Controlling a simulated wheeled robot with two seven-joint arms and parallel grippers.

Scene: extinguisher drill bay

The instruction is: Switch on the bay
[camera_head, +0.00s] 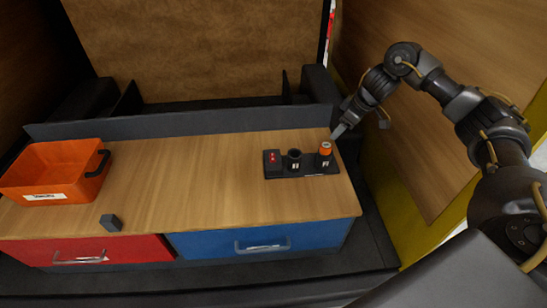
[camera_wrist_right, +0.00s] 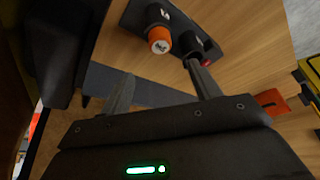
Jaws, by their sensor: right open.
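A black control panel (camera_head: 310,172) lies on the right part of the wooden worktop. It carries a red switch (camera_head: 272,158) on the left, a black round part (camera_head: 294,158) in the middle and an orange-topped knob (camera_head: 325,148) on the right. My right gripper (camera_head: 339,130) is just behind and right of the orange knob, its jaws open and empty. In the right wrist view, the orange knob (camera_wrist_right: 159,40) shows ahead of the parted fingers (camera_wrist_right: 161,72). My left gripper is not in view.
An orange bin (camera_head: 50,168) with a black handle stands at the worktop's left. A small dark block (camera_head: 111,222) lies near the front edge. Red (camera_head: 110,250) and blue (camera_head: 215,243) drawers are below. A dark ledge (camera_head: 180,122) runs behind. The worktop's middle is clear.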

